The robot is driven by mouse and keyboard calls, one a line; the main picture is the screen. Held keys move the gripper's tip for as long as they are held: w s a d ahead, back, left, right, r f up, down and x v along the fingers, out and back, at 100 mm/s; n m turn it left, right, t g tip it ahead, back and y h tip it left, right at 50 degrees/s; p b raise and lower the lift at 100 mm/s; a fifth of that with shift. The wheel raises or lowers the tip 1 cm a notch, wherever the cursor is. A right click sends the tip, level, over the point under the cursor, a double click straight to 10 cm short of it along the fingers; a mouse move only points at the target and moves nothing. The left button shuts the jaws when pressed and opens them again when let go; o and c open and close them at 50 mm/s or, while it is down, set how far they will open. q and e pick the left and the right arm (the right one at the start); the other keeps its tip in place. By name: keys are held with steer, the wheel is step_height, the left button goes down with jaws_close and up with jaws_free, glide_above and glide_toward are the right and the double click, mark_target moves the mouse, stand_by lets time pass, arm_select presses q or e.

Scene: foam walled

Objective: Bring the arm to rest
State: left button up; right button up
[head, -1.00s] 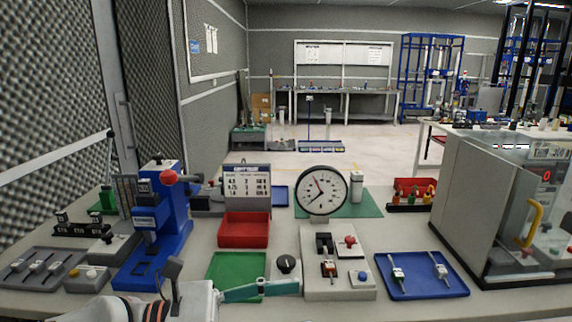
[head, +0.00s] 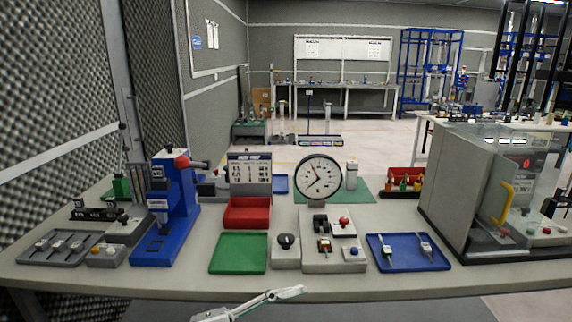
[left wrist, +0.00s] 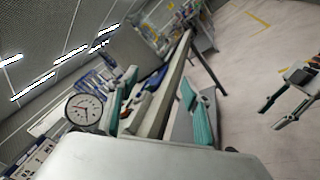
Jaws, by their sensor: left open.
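My left gripper (head: 285,295) is in the head view at the bottom centre, below the table's front edge. It is seen edge-on, pale, and apart from everything on the table. In the left wrist view its two teal fingers (left wrist: 158,107) stand apart, with nothing seen held between them; the workbench edge and dial gauge lie beyond. My right gripper (left wrist: 279,110) shows at the right of the left wrist view, its teal fingers apart over the floor. It is not in the head view.
The workbench (head: 190,283) carries a green tray (head: 240,253), a knob box (head: 286,255), a switch panel (head: 333,262), a blue tray (head: 408,262), a blue press (head: 165,220), a dial gauge (head: 319,177) and a glass-sided cabinet (head: 455,195). The floor in front is clear.

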arm_select(q)
steer(key=a+f+m+t+y+p, duration=0.1)
steer(key=a+f+m+t+y, duration=0.25)
steer(key=f, duration=0.55)
steer(key=a+f+m+t+y, duration=0.2)
steer(key=a+f+m+y, duration=0.25)
steer(key=f, duration=0.45)
steer(key=s+a+f+m+y, duration=0.3)
steer(key=s+a+f+m, duration=0.1)
steer(key=s+a+f, duration=0.2)
steer(key=s+a+f+m+g+y+p, duration=0.1)
steer(key=s+a+f+m+y, duration=0.2)
steer(key=s+a+f, duration=0.3)
step_height(320, 180, down, 5)
steer(key=shift+a+f+m+y, duration=0.2)
steer(key=shift+a+m+y, duration=0.25)
steer(key=shift+a, duration=0.55)
arm_select(e)
steer(key=shift+s+a+r, duration=0.25)
steer(key=shift+s+r, duration=0.05)
steer(key=shift+s, duration=0.25)
arm_select(q)
steer(key=shift+g, duration=0.25)
arm_select(e)
steer(key=shift+w+r, duration=0.15)
steer(key=shift+r, duration=0.15)
steer(key=shift+f, duration=0.25)
steer(key=shift+r, duration=0.2)
steer(key=shift+f, duration=0.1)
